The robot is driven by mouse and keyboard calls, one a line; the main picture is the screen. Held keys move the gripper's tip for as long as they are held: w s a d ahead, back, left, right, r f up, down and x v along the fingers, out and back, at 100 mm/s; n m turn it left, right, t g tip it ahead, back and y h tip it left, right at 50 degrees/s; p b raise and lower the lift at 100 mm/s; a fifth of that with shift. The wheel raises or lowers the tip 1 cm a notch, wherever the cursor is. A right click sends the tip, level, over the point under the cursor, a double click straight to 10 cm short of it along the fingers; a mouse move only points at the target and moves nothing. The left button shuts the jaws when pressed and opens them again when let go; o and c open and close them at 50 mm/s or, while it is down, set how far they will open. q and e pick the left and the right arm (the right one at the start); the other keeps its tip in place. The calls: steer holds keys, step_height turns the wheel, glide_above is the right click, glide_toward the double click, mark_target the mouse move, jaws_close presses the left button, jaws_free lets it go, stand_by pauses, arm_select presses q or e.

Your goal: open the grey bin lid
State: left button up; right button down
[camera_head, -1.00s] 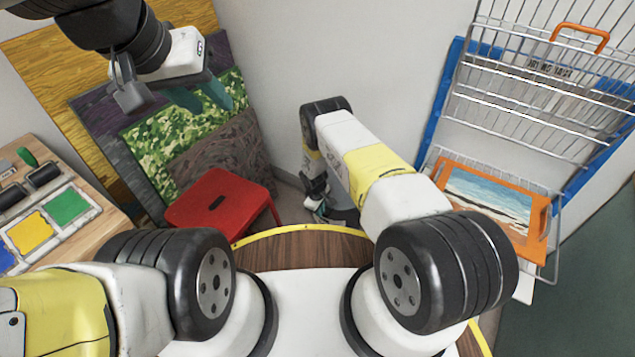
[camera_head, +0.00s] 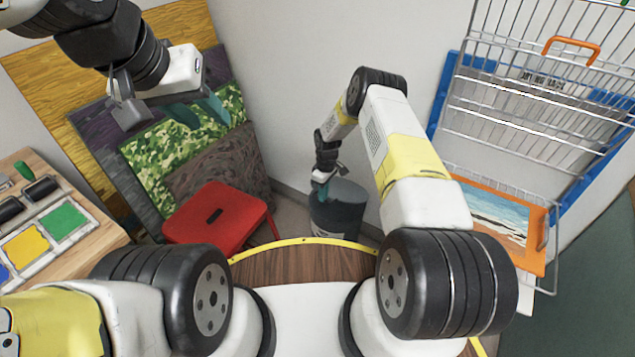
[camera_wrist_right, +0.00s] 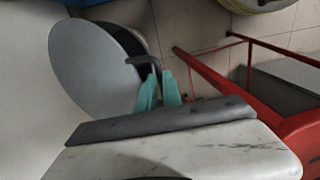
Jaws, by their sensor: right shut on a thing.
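The grey bin (camera_head: 337,216) stands on the floor by the back wall, beyond the round wooden platform. Its round grey lid (camera_wrist_right: 92,70) fills the left of the right wrist view, with a dark band along its right side. I cannot tell whether the lid is raised. My right gripper (camera_head: 322,190) is at the bin's upper left edge. In the right wrist view its teal fingers (camera_wrist_right: 159,88) are shut on the dark lid handle (camera_wrist_right: 143,61) at the lid's rim. My left gripper (camera_head: 199,110) is open and empty, high at the upper left.
A red stool (camera_head: 217,215) stands just left of the bin; its red frame also shows in the right wrist view (camera_wrist_right: 210,75). Patterned panels lean behind it. A wire rack (camera_head: 545,120) with an orange-framed picture (camera_head: 500,213) is at the right. A wooden table (camera_head: 95,238) is at the left.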

steer(key=w+d+r, duration=0.2)
steer(key=r, duration=0.1)
steer(key=shift+w+r, duration=0.2)
steer(key=shift+w, duration=0.2)
steer(key=shift+w+d+r, duration=0.3)
steer(key=shift+d+r, duration=0.1)
steer(key=shift+d, duration=0.05)
steer(key=c, duration=1.5)
jaws_free()
steer(key=shift+f, duration=0.15)
steer(key=shift+s+a, duration=0.1)
steer(key=shift+a, duration=0.05)
steer(key=shift+r, duration=0.3)
step_height(320, 180, up, 7)
steer(key=shift+w+d+r, duration=0.2)
